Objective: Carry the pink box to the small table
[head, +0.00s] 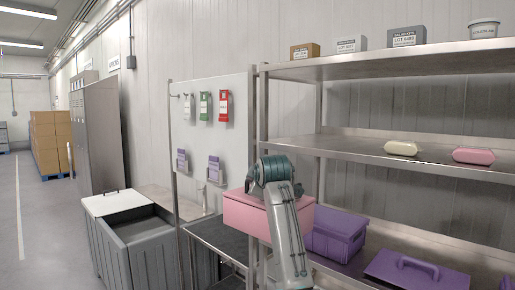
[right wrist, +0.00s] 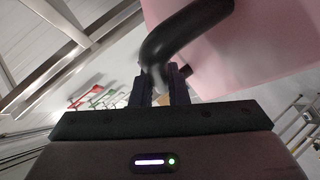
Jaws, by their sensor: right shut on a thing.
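The pink box (head: 245,214) hangs in the air in front of the shelf's left end, partly hidden behind my right arm. My right gripper's fingers (right wrist: 161,86) are shut on its dark curved handle (right wrist: 182,35) in the right wrist view, where the pink wall (right wrist: 255,45) shows beyond. In the head view the wrist covers the handle and the fingers. A low metal stand with a dark top (head: 217,240) is left of and below the box. I cannot tell whether it is the small table. My left gripper is in neither view.
A steel shelf rack (head: 400,68) fills the right side, with purple boxes (head: 340,234) on its low level close beside the pink box. A grey bin (head: 140,238) with a white lid is at the left. Open floor (head: 45,225) lies further left.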

